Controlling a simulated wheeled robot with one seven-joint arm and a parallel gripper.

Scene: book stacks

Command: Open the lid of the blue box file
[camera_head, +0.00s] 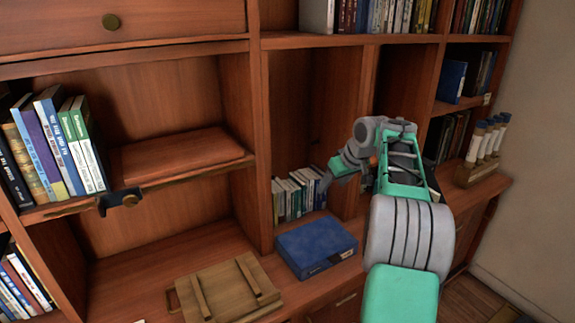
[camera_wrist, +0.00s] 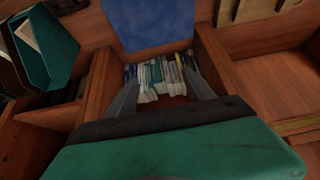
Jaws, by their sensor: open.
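The blue box file (camera_head: 315,243) lies flat on the cabinet's ledge with its lid down. Its front side faces the room and carries a small pale label. In the wrist view the blue box file (camera_wrist: 150,22) shows at the top edge, partly cut off. My gripper (camera_head: 335,170) is up and behind the box, apart from it, in front of the bookcase recess. In the wrist view my gripper (camera_wrist: 161,90) has its two fingers spread with nothing held between them; a row of books shows beyond them.
A row of small books (camera_head: 298,194) stands behind the box. A wooden slatted board (camera_head: 225,290) lies on the ledge left of the box. Upright shelf panels flank the recess. The ledge right of the box looks mostly clear.

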